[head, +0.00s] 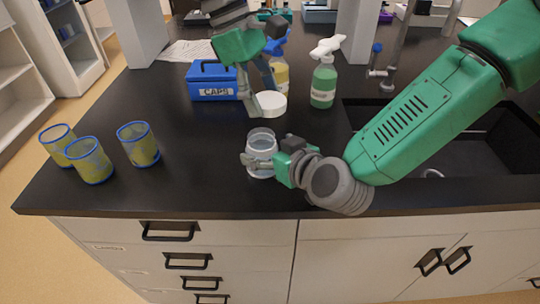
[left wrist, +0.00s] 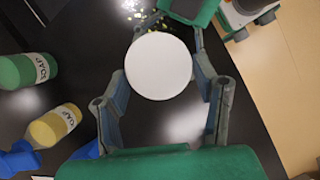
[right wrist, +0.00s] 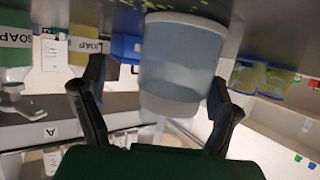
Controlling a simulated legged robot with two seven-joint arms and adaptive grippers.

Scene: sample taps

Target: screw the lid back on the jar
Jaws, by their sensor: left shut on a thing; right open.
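The jar (head: 261,143) is clear, open at the top and stands upright near the front of the black bench. My right gripper (head: 264,163) is low at the jar, its fingers open on either side of it. The right wrist view shows the jar (right wrist: 183,55) between the two spread fingers. The lid (head: 271,104) is a white disc held by my left gripper (head: 262,96), above and slightly behind the jar, apart from it. In the left wrist view the lid (left wrist: 158,67) sits between the fingers and covers what is beneath it.
A blue box marked CAPS (head: 212,82) stands behind left. A green soap bottle (head: 323,82) and a yellow one (head: 281,75) stand behind the lid. Several yellow cups with blue rims (head: 90,161) stand at the left. A sink (head: 450,150) lies right, partly behind my right arm.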

